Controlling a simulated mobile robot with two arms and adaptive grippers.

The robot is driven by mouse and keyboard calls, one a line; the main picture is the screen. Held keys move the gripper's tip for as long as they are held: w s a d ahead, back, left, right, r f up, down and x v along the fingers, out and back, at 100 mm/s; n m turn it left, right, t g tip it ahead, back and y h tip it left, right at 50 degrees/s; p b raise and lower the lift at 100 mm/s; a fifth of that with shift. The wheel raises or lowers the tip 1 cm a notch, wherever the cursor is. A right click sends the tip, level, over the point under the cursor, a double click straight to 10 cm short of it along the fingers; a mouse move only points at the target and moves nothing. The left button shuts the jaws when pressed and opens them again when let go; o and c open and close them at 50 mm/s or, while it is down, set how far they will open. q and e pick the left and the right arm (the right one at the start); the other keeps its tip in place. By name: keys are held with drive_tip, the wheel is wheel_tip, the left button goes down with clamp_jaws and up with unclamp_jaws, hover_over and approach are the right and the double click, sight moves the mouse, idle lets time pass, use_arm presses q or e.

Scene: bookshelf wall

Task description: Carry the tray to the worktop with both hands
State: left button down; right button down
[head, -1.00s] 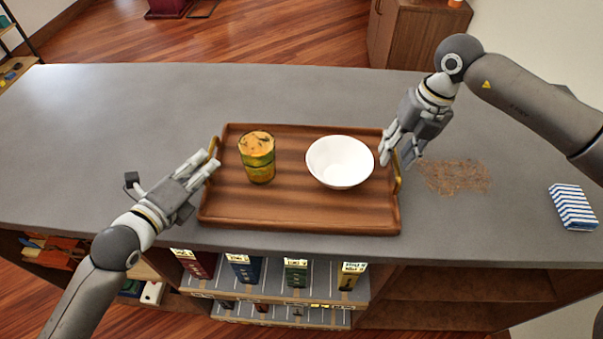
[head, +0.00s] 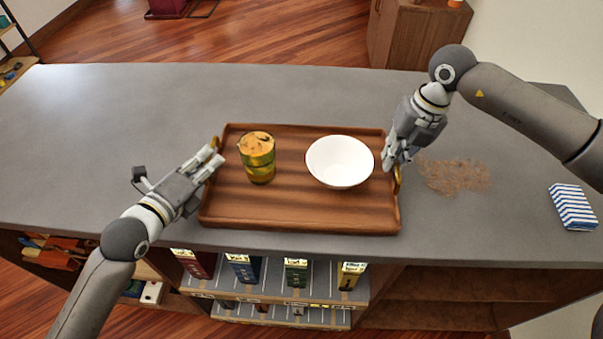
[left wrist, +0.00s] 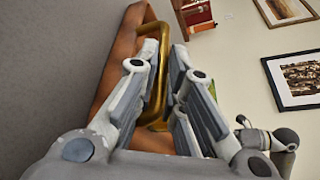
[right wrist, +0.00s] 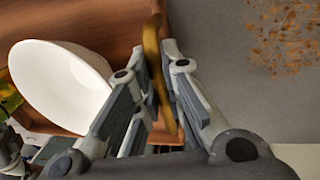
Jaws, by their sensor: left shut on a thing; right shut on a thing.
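The brown wooden tray (head: 300,216) rests on the grey worktop (head: 110,120), with a brass handle at each short end. A patterned glass with orange contents (head: 258,165) stands on its left part, and a white bowl (head: 340,163) on its right part. My left gripper (head: 213,158) is shut on the left brass handle, which shows between its fingers in the left wrist view (left wrist: 155,85). My right gripper (head: 392,168) is shut on the right brass handle, seen edge-on between its fingers in the right wrist view (right wrist: 154,60). The bowl also shows there (right wrist: 62,85).
A patch of brown crumbs (head: 453,176) lies right of the tray. A blue-and-white striped cloth (head: 573,207) lies near the right end. The worktop's left and back are clear.

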use_arm(q)
drive_tip(key=shift+w+r, duration=0.1)
drive_tip(key=shift+r, duration=0.1)
use_arm(e)
drive_tip(key=shift+w+r, duration=0.15)
use_arm(q)
drive_tip(key=shift+r, duration=0.1)
use_arm(e)
drive_tip(key=shift+r, duration=0.1)
